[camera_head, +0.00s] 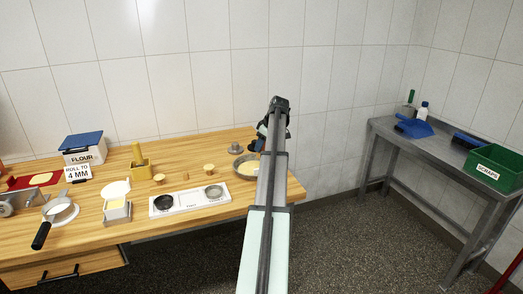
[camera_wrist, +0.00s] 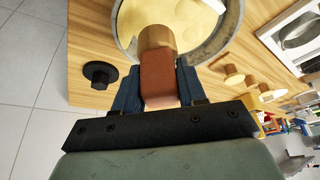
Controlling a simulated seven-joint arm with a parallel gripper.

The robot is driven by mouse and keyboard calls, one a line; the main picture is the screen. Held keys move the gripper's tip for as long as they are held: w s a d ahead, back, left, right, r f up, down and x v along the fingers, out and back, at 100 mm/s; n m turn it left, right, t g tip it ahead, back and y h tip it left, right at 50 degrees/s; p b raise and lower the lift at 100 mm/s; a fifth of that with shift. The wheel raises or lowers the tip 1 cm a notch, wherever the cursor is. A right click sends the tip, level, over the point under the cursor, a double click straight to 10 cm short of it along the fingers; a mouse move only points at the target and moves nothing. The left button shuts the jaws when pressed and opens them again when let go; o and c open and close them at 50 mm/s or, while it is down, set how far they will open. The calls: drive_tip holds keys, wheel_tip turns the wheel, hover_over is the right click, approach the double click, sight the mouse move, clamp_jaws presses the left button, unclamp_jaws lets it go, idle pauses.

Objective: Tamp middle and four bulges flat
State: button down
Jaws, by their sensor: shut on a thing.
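My gripper (camera_wrist: 158,88) is shut on a tamper (camera_wrist: 157,40) with a round wooden end and a reddish-brown block between the blue fingers. The tamper overlaps the near rim of a round grey pan (camera_wrist: 228,48); I cannot tell whether it touches anything. Pale yellow dough (camera_wrist: 192,14) lies in the pan, with faint rounded outlines. The view cuts off its far part and the tamper hides some, so the middle and bulges cannot be told apart. In the head view the pan (camera_head: 237,169) sits at the table's right end, partly behind my arm. The gripper's fingertips are hidden there.
Small wooden stamps (camera_head: 208,169) stand left of the pan, and a dark knobbed piece (camera_wrist: 100,74) stands beside it. A white tray (camera_head: 188,200) with two round wells is in front. A flour box (camera_head: 84,150) and other tools fill the left.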

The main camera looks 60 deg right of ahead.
drive_tip(key=shift+w+r, duration=0.1)
drive_tip(key=shift+r, duration=0.05)
drive_tip(key=w, duration=0.1)
drive_tip(key=w+r, duration=0.1)
drive_tip(key=w, duration=0.1)
drive_tip(key=w+r, duration=0.1)
drive_tip(key=w, duration=0.1)
drive_tip(key=shift+w, duration=0.15)
idle(0.4)
drive_tip(key=shift+f, duration=3.8)
drive_tip(key=shift+f, duration=0.2)
wheel_tip(320, 180, up, 6)
